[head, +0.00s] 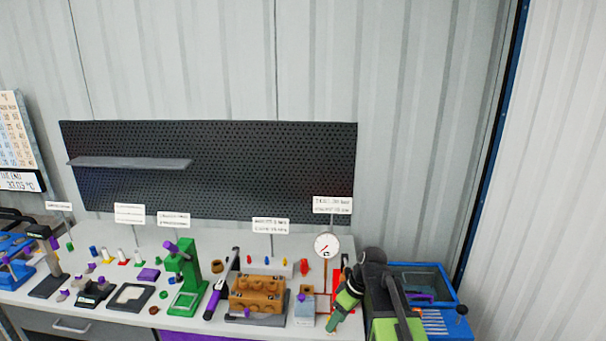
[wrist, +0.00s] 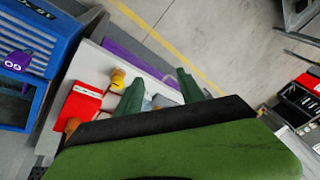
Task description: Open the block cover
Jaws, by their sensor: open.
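An orange-brown block (head: 257,293) with round openings sits on a dark base on the bench, toward the right in the head view. I cannot tell which part of it is the cover, or make out a lid edge or hinge. My gripper (head: 333,327) is over the right part of the bench, to the right of the block and apart from it. In the wrist view my gripper (wrist: 160,77) has its two green fingers spread with nothing held between them. The block cannot be made out clearly in the wrist view.
A pressure gauge (head: 326,245) on a stand rises between block and arm. A blue bin (head: 425,272) is at right. The wrist view shows a red box (wrist: 80,104) and open floor.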

